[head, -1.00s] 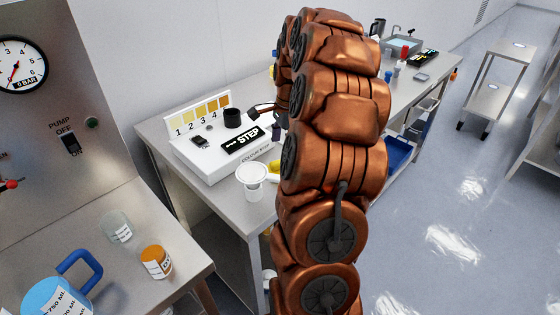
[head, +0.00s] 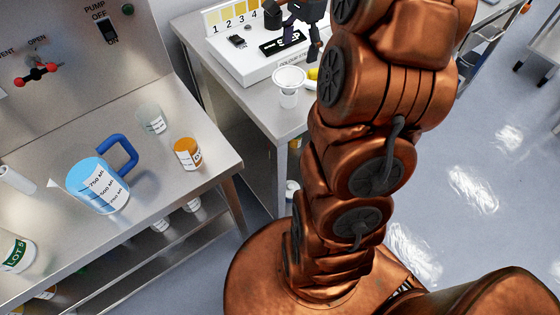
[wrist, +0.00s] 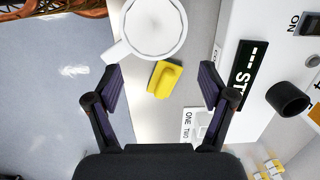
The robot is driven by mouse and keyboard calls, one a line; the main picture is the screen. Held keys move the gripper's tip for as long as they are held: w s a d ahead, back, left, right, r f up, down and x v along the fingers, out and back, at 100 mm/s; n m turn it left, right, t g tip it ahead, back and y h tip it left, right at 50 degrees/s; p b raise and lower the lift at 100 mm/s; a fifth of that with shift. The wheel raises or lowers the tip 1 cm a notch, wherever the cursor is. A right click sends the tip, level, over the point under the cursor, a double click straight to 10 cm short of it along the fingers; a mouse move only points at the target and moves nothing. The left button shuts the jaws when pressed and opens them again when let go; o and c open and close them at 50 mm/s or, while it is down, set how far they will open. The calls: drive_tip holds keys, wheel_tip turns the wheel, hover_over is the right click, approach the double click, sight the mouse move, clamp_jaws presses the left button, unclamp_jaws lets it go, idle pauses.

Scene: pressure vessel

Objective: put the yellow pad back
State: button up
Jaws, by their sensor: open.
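The yellow pad (wrist: 164,79) lies on the steel table top in the wrist view, between and beyond my fingertips, close to the edge of the white device. In the head view the pad (head: 313,74) shows only partly beside my arm. My gripper (wrist: 162,88) is open and empty, its two dark fingers spread to either side of the pad's line. In the head view my gripper (head: 300,30) is above the white device, partly cut off at the top.
The white device (head: 250,62) with a STEP panel and colour chart stands behind the pad. A black cylinder (wrist: 288,98) stands on it.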

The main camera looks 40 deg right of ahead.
drive_tip(key=s+a+n+g, duration=0.1)
drive_tip(key=s+a+n, duration=0.35)
drive_tip(key=a, duration=0.35)
drive_tip(key=s+a+n, duration=0.4)
drive_tip(key=a+n, duration=0.1)
drive_tip(key=a, duration=0.3)
drive_tip(key=s+a+f+n, duration=0.2)
drive_tip(key=s+a+n, duration=0.2)
drive_tip(key=s, duration=0.3)
drive_tip(key=s+a+f+n+g+h, duration=0.1)
drive_tip(key=s+a+f+n, duration=0.2)
drive_tip(key=s, duration=0.4)
drive_tip(key=shift+s+a+f+n, duration=0.25)
drive_tip(key=shift+a+n, duration=0.25)
drive_tip(key=shift+n, duration=0.35)
